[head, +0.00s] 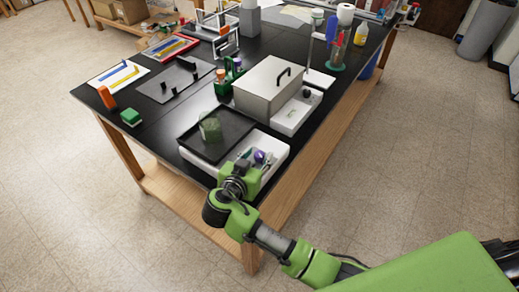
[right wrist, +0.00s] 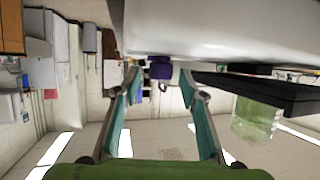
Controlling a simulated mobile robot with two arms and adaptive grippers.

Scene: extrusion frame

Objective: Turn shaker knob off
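The shaker is a white base (head: 271,143) with a black tray (head: 228,143) on top, at the near end of the black bench. A beaker of pale green liquid (head: 210,129) stands on the tray. The purple knob (head: 260,157) is on the base's front panel. My right gripper (head: 249,163) is at that panel, partly covering it. In the right wrist view, which is upside down, the knob (right wrist: 160,68) shows between the tips of my open right gripper (right wrist: 159,74). I cannot tell whether a finger touches it. My left gripper is out of view.
Behind the shaker stand a grey lidded box (head: 268,87) with a black handle and a white device (head: 297,112). A green block (head: 131,116) and an orange object (head: 107,98) are at the bench's left corner. The floor around is clear.

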